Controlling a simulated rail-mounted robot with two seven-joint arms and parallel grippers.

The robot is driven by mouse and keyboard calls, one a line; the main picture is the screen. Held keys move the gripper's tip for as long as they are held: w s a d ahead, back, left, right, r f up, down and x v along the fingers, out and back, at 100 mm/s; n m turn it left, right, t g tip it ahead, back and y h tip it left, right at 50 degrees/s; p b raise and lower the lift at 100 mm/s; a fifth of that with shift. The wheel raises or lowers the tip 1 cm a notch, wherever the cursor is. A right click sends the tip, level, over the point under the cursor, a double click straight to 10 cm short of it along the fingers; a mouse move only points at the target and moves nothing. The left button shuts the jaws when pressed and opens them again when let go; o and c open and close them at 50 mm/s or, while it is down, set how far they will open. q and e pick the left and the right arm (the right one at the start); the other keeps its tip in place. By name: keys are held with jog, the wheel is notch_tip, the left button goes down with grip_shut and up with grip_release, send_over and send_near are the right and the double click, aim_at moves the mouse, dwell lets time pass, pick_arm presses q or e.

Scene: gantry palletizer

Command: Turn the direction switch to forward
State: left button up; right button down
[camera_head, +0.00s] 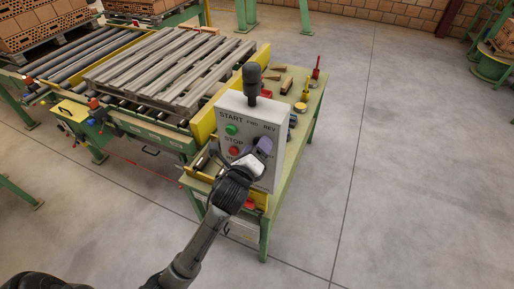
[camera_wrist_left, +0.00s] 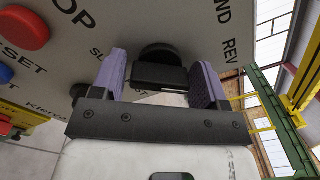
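The grey control box (camera_head: 222,118) stands on the green table, with labelled buttons on its front. Its direction switch shows in the left wrist view as a black knob (camera_wrist_left: 160,62) with a bar-shaped handle, near the lettering "REV". Which label it points at I cannot tell. My left gripper (camera_head: 263,146) is at the right side of the panel and covers the switch in the head view. In the left wrist view its two purple-grey fingers (camera_wrist_left: 160,82) stand on either side of the handle, apart, with narrow gaps visible. My right gripper is not in view.
A green START button (camera_head: 232,129) and a red STOP button (camera_head: 234,151) sit left of my gripper. A dark post (camera_head: 252,80) rises from the box. The table (camera_head: 290,160) holds small tools behind it. Roller conveyors with a wooden pallet (camera_head: 170,65) lie left; floor right is clear.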

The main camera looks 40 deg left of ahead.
pick_arm(q)
jog(key=c, duration=0.6)
jog(key=shift+c, duration=0.2)
jog(key=shift+r+n+p, duration=0.15)
jog(key=shift+n+p, duration=0.75)
jog(key=shift+p, duration=0.05)
jog(key=n+p, duration=0.2)
jog(key=shift+n, duration=0.4)
jog(key=n+p, duration=0.3)
jog(key=n, duration=0.3)
jog(key=n+p, duration=0.1)
jog(key=n, duration=0.3)
jog(key=shift+p, duration=0.3)
jog(key=shift+n, duration=0.7)
jog(key=shift+f, duration=0.2)
